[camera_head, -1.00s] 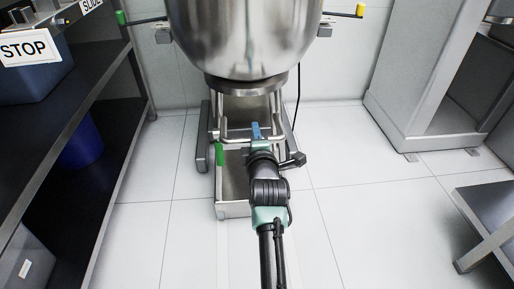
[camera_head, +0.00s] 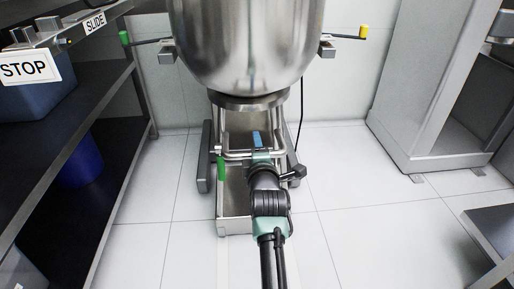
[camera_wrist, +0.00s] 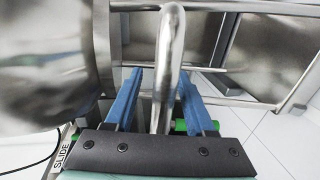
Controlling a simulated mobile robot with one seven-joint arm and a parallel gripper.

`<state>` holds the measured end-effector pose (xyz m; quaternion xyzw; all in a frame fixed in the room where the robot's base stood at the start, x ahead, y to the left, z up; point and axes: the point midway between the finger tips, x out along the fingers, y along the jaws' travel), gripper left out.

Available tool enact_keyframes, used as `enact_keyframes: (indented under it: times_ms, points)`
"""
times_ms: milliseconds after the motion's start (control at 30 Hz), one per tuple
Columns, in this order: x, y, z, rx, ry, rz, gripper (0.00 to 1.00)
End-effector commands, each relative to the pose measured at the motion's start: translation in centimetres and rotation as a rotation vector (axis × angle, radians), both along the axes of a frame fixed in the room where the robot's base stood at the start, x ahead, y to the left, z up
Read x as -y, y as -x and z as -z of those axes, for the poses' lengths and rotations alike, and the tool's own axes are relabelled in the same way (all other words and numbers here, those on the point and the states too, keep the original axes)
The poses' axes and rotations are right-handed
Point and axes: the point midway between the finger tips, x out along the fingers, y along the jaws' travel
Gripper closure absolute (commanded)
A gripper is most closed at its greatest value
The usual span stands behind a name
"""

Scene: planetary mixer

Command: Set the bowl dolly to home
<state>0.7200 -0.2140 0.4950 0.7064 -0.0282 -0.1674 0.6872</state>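The bowl dolly (camera_head: 234,227) is a low grey metal frame on the floor below the large steel bowl (camera_head: 247,50). It has metal rails and a green grip (camera_head: 221,169) at its left. My gripper (camera_head: 257,139) reaches over the dolly's near part, at its handle rails. In the wrist view my gripper's two blue fingers (camera_wrist: 160,75) stand apart, with a bent steel bar (camera_wrist: 172,45) between them. Gaps show on both sides of the bar. My arm hides part of the dolly.
A dark shelf (camera_head: 60,150) with a STOP sign (camera_head: 24,69) and a blue bin (camera_head: 82,160) stands at the left. A grey cabinet (camera_head: 400,100) is at the right, and a low metal table (camera_head: 495,235) at the near right. The white floor (camera_head: 390,225) between is clear.

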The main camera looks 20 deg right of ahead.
Motion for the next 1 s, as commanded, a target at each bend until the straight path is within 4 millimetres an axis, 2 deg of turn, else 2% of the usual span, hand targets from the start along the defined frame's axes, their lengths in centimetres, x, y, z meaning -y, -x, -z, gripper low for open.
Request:
enact_keyframes:
  times_ms: [233, 367, 1000]
  points:
    - [0.0, 0.1, 0.0, -0.002, 0.000, 0.001, 0.45]
    - [-0.1, 0.9, -0.2, -0.004, -0.001, 0.002, 0.45]
    - [-3.0, 10.7, -2.4, -0.003, -0.002, 0.000, 0.45]
